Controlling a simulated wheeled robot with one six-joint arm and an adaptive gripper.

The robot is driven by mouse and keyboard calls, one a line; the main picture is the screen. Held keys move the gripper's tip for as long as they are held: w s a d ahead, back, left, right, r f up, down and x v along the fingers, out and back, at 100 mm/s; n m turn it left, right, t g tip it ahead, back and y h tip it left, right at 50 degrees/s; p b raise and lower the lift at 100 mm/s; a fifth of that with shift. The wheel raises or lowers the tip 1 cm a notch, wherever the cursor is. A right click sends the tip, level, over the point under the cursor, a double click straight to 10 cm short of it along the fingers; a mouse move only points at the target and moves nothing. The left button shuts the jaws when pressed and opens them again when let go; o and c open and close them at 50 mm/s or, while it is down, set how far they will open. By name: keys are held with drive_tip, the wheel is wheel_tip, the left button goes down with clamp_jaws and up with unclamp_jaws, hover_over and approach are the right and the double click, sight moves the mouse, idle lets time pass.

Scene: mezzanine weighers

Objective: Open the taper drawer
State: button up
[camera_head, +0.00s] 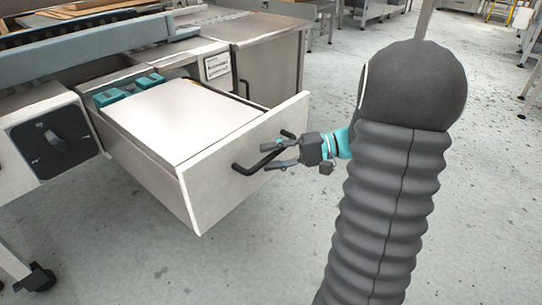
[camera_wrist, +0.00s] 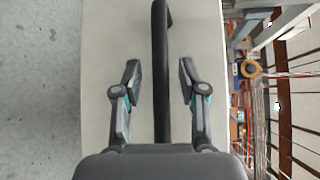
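The taper drawer (camera_head: 213,193) stands pulled well out of the bench, with its pale front panel facing my arm. A white flat-topped block and teal items lie inside it. Its black bar handle (camera_head: 243,168) is on the front panel. My gripper (camera_head: 278,149) is at the handle. In the wrist view the handle (camera_wrist: 161,35) runs between the two fingers of my gripper (camera_wrist: 159,70), with a gap on each side. The fingers are open, and the drawer's front panel (camera_wrist: 98,85) fills the background behind them.
A cabinet (camera_head: 268,62) with a dark handle stands right of the drawer. A dark panel with a knob (camera_head: 56,140) is on the left. Teal blocks (camera_head: 110,97) sit at the drawer's back. Speckled grey floor (camera_head: 270,255) is clear in front. Benches stand farther back.

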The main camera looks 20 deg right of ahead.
drive_tip(key=v, duration=1.2)
idle(0.5)
drive_tip(key=s+a+f+m+g+h+p, duration=0.2)
drive_tip(key=s+a+f+m+g+h, duration=0.15)
drive_tip(key=s+f+h, duration=0.45)
drive_tip(key=s+a+r+n+t+h+p, duration=0.2)
drive_tip(key=s+a+r+n+h+p, duration=0.1)
drive_tip(key=a+r, duration=0.4)
drive_tip(key=s+a+r+n+t+h+p, duration=0.2)
drive_tip(key=s+a+r+n+h+p, duration=0.1)
drive_tip(key=a+r, duration=0.5)
drive_tip(key=shift+s+a+r+n+h+p, duration=0.25)
drive_tip(key=shift+r+n+h+p, duration=0.5)
drive_tip(key=shift+n, duration=0.5)
